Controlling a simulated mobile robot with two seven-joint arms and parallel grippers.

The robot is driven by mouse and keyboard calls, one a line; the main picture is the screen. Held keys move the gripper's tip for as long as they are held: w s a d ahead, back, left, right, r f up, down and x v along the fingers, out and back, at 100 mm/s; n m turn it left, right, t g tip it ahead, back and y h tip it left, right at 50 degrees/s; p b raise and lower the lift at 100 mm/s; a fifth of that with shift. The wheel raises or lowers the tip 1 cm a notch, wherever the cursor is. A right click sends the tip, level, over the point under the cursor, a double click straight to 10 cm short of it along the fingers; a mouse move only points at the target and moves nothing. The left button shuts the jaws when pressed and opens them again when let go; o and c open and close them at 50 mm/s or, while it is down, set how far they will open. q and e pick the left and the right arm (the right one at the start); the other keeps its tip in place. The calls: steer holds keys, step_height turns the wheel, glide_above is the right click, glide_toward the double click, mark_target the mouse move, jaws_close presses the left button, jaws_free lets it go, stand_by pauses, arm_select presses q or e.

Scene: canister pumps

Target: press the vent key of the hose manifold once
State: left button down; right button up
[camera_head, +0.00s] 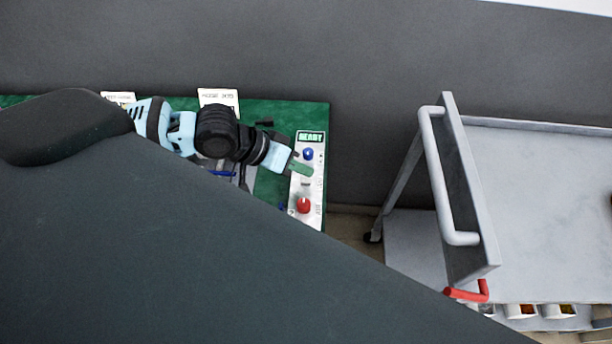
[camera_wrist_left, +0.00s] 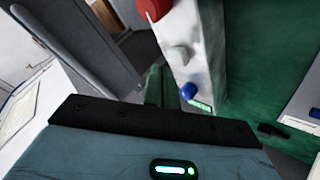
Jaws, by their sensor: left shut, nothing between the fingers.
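The hose manifold's white panel (camera_head: 309,180) lies at the right end of the green bench top in the head view. It has a lit green display reading READY (camera_head: 311,136), a blue key (camera_head: 308,154), a pale key partly hidden behind my fingers, and a red knob (camera_head: 303,204). Its small labels are unreadable, so I cannot tell which is the vent key. My left gripper (camera_head: 301,169) is shut and empty, its tips over the panel between blue key and red knob. The left wrist view shows the blue key (camera_wrist_left: 188,90), pale key (camera_wrist_left: 179,53) and red knob (camera_wrist_left: 154,8). Contact cannot be told.
The green bench top (camera_head: 290,112) carries white cards (camera_head: 218,97) along its back edge. A grey wall stands behind. A grey trolley (camera_head: 540,190) with a white handle (camera_head: 440,180) stands to the right, across a gap. A large dark shape hides the lower left.

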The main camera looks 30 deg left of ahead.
arm_select(q)
steer(key=shift+f, duration=0.15)
steer(key=shift+f, duration=0.3)
arm_select(e)
steer(key=shift+w+d+r, duration=0.1)
